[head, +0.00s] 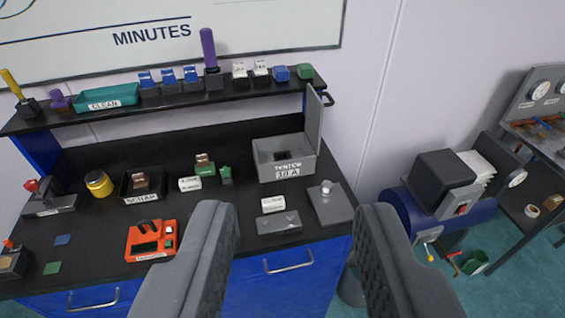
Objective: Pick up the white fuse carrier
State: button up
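Several small white blocks are in view, and I cannot tell for sure which is the white fuse carrier. Two labelled white pieces (239,71) and (260,69) stand on the shelf, left of a blue piece (281,73) and a green piece (305,72). A white block (273,204) is on the bench behind a grey block (279,223). Another white block (190,184) lies further left. The grey box labelled TESTER 10 A (285,168) has its lid up. My gripper (296,208) is open, its fingers wide apart with nothing held between them.
The black shelf (165,104) runs above the bench. It carries a teal CLEAN tray (107,97), several blue pieces and a purple-handled tool (208,48). An orange meter (152,240) and a SCRAP tray (142,198) are on the bench. A blue compressor (440,205) stands right.

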aim_at(239, 72)
jog(key=z, duration=0.2)
jog(key=i, duration=1.7)
jog(key=u, duration=0.7)
